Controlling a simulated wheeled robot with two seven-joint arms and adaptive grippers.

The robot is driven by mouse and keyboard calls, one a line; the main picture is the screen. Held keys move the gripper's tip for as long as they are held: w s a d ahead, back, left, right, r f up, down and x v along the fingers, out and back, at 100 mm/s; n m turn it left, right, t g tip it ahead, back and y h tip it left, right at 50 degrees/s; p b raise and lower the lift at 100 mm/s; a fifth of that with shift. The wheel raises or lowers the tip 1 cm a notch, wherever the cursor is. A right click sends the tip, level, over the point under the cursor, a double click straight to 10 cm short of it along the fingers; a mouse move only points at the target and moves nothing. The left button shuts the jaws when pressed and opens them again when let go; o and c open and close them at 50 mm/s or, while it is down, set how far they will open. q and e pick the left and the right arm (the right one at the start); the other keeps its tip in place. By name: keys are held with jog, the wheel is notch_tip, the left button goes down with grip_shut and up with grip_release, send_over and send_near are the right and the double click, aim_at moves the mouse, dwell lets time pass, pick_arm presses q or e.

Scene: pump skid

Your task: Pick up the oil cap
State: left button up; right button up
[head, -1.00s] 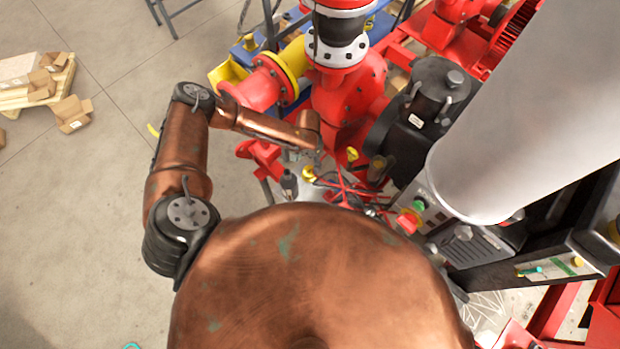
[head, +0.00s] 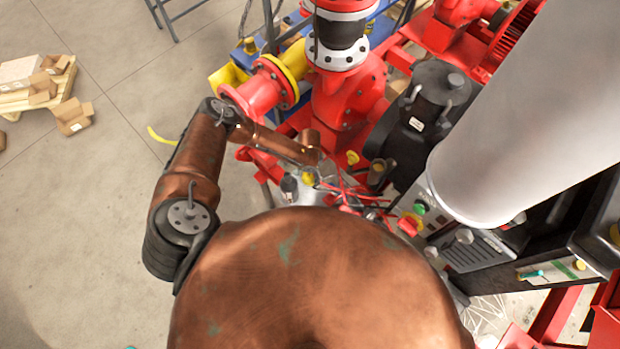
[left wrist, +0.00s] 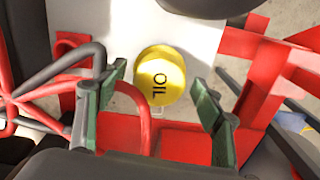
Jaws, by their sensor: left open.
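The oil cap (left wrist: 160,78) is a round yellow cap marked OIL. In the left wrist view it lies between and just beyond the two green-grey fingers of my left gripper (left wrist: 160,95). The fingers are spread apart, with clear gaps on both sides of the cap. In the head view the yellow cap (head: 308,177) shows small at the end of my left arm, beside the left gripper (head: 322,172), which is partly hidden there. My right gripper is not in view.
The red pump (head: 345,100) and black motor housing (head: 418,125) rise behind.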

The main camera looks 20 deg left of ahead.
aim_at(310, 174)
pick_arm(q)
jog(key=c, duration=1.4)
jog(key=shift+r, duration=0.1)
jog(key=shift+r, duration=0.55)
notch_tip(310, 174, up, 2)
jog(key=shift+r, duration=0.1)
jog(key=s+d+r, duration=0.1)
jog(key=s+r, duration=0.2)
jog(key=s, duration=0.1)
jog(key=s+d+r, duration=0.2)
jog(key=s+r, duration=0.1)
jog(key=s, duration=0.1)
jog(key=s+d+r, duration=0.1)
jog(key=s+r, duration=0.2)
jog(key=s, duration=0.2)
jog(key=shift+s+d+r+b, duration=0.1)
jog(key=shift+d+r+b, duration=0.15)
jog(key=shift+d+b, duration=0.05)
